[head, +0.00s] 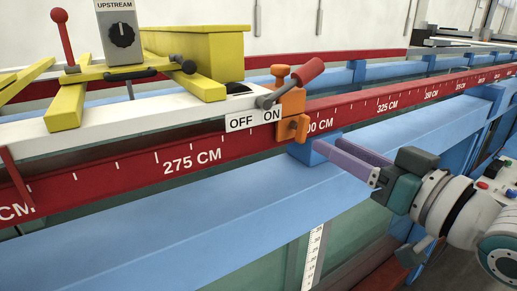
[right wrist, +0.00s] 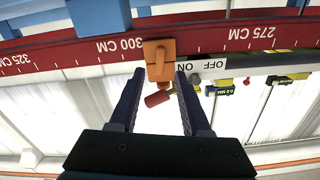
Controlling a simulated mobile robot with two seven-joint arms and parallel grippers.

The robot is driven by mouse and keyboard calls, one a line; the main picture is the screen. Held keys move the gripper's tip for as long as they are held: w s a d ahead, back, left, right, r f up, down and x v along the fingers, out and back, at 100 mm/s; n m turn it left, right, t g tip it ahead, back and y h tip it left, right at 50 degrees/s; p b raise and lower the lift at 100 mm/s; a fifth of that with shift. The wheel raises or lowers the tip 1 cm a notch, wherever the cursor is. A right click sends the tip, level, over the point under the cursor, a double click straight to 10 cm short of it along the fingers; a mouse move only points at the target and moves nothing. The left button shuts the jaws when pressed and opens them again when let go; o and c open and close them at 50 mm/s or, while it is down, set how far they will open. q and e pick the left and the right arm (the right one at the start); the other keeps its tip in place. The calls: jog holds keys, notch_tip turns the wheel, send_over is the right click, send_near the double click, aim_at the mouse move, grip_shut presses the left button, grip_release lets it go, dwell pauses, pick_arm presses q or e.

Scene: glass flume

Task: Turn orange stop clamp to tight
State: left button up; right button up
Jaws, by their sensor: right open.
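The orange stop clamp (head: 291,103) sits on the red scale rail (head: 235,147) just left of the 300 CM mark. It has an orange knob on top and an orange knob on its front face (head: 292,128). In the right wrist view the clamp (right wrist: 158,52) shows ahead, between the fingertips. My right gripper (head: 334,152) is open, with purple fingers pointing at the clamp from the lower right. No contact shows; the fingers (right wrist: 160,76) seem a little short of the front knob. The head view does not show the clamp's far side. My left gripper is out of view.
A red-handled lever (head: 300,80) and an OFF/ON plate (head: 253,119) stand close beside the clamp. A yellow carriage (head: 195,85) with an UPSTREAM dial box (head: 120,35) is at the left. A blue beam (head: 150,215) runs below the rail. Space in front is open.

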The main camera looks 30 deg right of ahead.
jog(key=shift+s+d+b, duration=0.15)
jog(key=shift+s+b, duration=0.25)
jog(key=shift+s, duration=1.55)
jog(key=shift+f, duration=0.1)
